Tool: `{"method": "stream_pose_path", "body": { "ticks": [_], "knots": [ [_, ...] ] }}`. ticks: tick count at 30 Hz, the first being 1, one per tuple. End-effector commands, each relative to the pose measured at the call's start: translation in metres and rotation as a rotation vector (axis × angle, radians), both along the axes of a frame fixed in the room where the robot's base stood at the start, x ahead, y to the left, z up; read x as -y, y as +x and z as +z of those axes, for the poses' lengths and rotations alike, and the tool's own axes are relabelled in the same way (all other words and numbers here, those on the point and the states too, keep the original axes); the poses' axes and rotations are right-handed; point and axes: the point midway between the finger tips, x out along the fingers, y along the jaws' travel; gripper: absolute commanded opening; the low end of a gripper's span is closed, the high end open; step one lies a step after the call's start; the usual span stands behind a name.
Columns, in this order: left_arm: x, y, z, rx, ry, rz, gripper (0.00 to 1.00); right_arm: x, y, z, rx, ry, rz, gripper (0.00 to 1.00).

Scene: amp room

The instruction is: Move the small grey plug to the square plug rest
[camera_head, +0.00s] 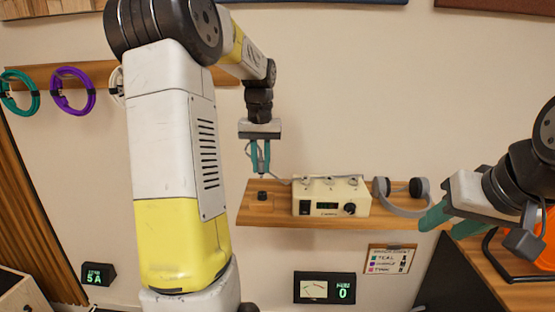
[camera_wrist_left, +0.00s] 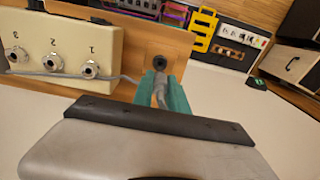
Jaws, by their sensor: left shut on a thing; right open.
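My left gripper (camera_head: 261,170) is above the left end of a wall shelf, its teal fingers pointing down. It is shut on the small grey plug (camera_wrist_left: 160,92), which shows between the fingers in the left wrist view. My right gripper (camera_head: 455,196) is open and empty at the right.
The cream box (camera_head: 331,196) with numbered jacks stands right of the rest on the wooden shelf (camera_head: 285,217). Grey headphones (camera_head: 402,197) lie at the shelf's right end. A meter panel (camera_head: 324,288) and a colour label card (camera_head: 390,260) are below. Coiled cables (camera_head: 73,91) hang at left.

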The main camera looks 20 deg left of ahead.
Motion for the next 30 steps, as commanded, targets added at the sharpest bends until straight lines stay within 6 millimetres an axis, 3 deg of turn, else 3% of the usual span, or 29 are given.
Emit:
{"method": "stream_pose_path", "body": {
  "ticks": [30],
  "knots": [
    [0.000, 0.000, -0.051, -0.001, 0.000, 0.001, 0.00, 0.000, 0.000, 0.000, 0.000, 0.000, 0.000, 0.43]
  ]
}}
